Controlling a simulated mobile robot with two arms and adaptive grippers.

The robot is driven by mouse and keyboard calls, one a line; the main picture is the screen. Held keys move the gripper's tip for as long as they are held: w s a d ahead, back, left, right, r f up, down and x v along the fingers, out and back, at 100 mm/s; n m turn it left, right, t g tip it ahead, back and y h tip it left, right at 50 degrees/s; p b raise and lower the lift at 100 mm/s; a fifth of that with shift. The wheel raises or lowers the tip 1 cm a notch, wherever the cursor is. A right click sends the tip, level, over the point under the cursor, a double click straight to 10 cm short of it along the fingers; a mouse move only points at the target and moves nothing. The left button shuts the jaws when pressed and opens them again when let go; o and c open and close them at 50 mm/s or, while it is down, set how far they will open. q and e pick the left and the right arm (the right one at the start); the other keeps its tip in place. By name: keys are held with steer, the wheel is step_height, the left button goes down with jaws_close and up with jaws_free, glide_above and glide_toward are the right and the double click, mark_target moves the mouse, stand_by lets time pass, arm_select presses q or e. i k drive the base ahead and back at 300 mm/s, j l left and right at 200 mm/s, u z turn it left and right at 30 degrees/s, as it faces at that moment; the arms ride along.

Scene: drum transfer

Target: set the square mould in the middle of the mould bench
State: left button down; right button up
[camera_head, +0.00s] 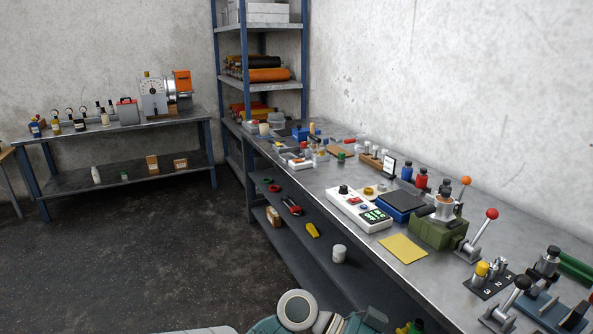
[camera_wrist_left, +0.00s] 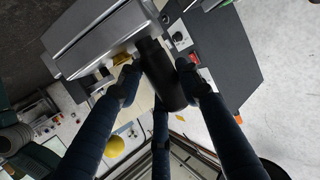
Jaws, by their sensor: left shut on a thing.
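In the left wrist view my left gripper (camera_wrist_left: 158,76) has its dark fingers shut around a black cylindrical grip (camera_wrist_left: 164,78). A grey metal block with straight edges (camera_wrist_left: 100,38) lies right beside the grip. I cannot tell whether the two are joined, or whether this is the square mould. In the head view neither gripper shows, and I cannot pick out the square mould. A long steel bench (camera_head: 412,270) runs along the right wall, and a smaller metal bench (camera_head: 80,143) stands at the back left. I cannot tell which is the mould bench.
The long bench carries a white control box (camera_head: 358,209), a yellow sheet (camera_head: 403,249), a green lever press (camera_head: 437,231) and several other tools. A shelf rack (camera_head: 262,82) stands in the corner. The dark floor (camera_head: 150,255) is clear between the benches.

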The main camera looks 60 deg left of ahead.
mark_target(331, 178)
steer(key=j, duration=0.8)
steer(key=i+j, duration=0.15)
steer(key=j, duration=0.7)
steer(key=j+u, duration=0.1)
steer(key=j, duration=0.7)
steer(key=i, duration=0.05)
